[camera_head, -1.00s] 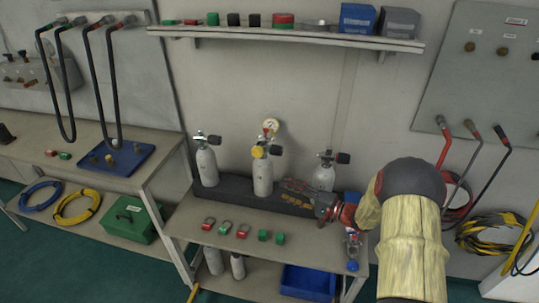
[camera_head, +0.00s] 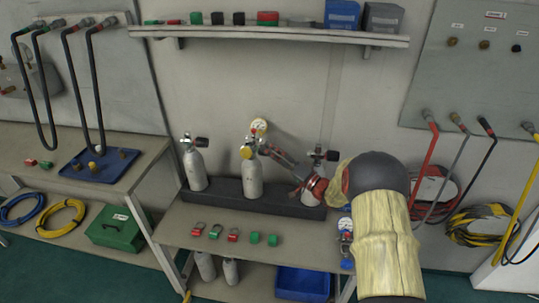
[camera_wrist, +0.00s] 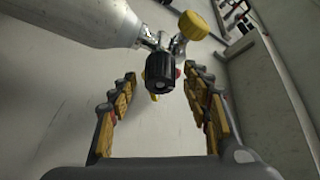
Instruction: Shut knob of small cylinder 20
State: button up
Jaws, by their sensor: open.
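Three small pale grey cylinders stand on the bench rack in the head view: a left one (camera_head: 195,168), a middle one (camera_head: 253,180) and a right one (camera_head: 311,192), partly hidden by my arm. No number is readable on them. The middle one has a yellow cap (camera_head: 247,152) and a round gauge (camera_head: 259,125). My gripper (camera_head: 273,151) is open and empty beside its valve. In the wrist view, a black knob (camera_wrist: 159,72) lies between the spread fingers of my gripper (camera_wrist: 160,90), towards the fingertips. The cylinder body (camera_wrist: 85,20) and yellow cap (camera_wrist: 193,25) are beyond it.
The dark rack (camera_head: 228,190) holds the cylinders. Red and green clips (camera_head: 215,232) lie along the bench front. A shelf (camera_head: 250,35) with boxes is above. A blue bin (camera_head: 303,283) stands below.

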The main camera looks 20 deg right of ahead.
jog(key=shift+w+a+r, duration=0.1)
jog(key=shift+w+a, duration=0.1)
jog(key=shift+w, duration=0.25)
jog(key=shift+c, duration=0.3)
jog(key=c, duration=1.1)
